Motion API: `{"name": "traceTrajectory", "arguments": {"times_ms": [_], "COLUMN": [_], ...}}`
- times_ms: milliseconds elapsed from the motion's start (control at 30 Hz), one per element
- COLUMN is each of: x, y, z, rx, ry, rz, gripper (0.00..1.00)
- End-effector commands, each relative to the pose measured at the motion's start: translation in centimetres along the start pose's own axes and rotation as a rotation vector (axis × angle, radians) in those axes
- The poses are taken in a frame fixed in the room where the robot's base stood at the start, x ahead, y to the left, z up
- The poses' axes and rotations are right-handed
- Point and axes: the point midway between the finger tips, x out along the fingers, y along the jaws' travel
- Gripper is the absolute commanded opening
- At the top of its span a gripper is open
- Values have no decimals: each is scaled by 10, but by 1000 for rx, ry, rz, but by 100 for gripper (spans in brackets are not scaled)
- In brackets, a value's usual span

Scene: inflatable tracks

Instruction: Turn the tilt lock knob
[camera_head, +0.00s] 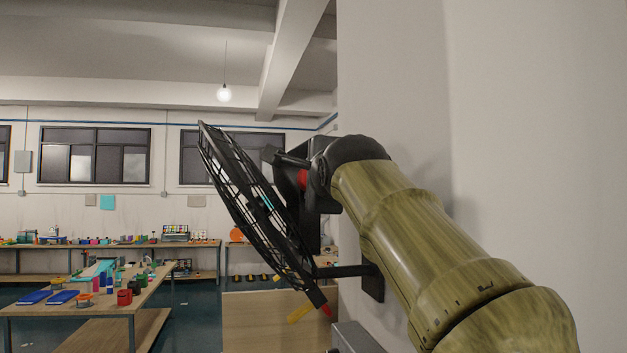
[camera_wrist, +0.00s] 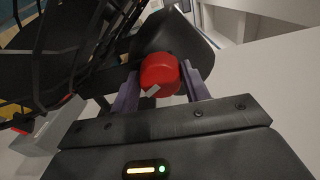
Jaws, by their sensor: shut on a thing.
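The tilt lock knob is a round red knob (camera_wrist: 158,74) in the wrist view, with a small pale mark near its lower edge. My gripper (camera_wrist: 158,85) has one finger on each side of it and is shut on it. In the head view the red knob (camera_head: 302,178) shows as a small patch beside the dark end of my arm, which hides most of my gripper. The knob sits on a black bracket (camera_head: 318,223) at the wall. A black mesh-like fan frame (camera_head: 243,190) hangs tilted to the left of it.
A pale wall (camera_head: 400,80) stands close on the right, behind my arm. A black support (camera_head: 372,280) joins the wall below the bracket. A grey box (camera_head: 357,338) lies low in front. Workbenches (camera_head: 100,300) with small coloured items stand farther off at left.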

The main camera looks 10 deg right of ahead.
Motion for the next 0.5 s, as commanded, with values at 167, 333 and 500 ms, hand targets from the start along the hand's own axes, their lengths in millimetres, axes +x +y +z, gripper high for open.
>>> {"name": "traceTrajectory", "arguments": {"times_ms": [167,333,500], "x": [1,1,1], "y": [1,1,1], "z": [0,0,0], "rx": [71,100,104], "ry": [0,0,0], "rz": [3,3,3], "gripper": [23,23,23]}}
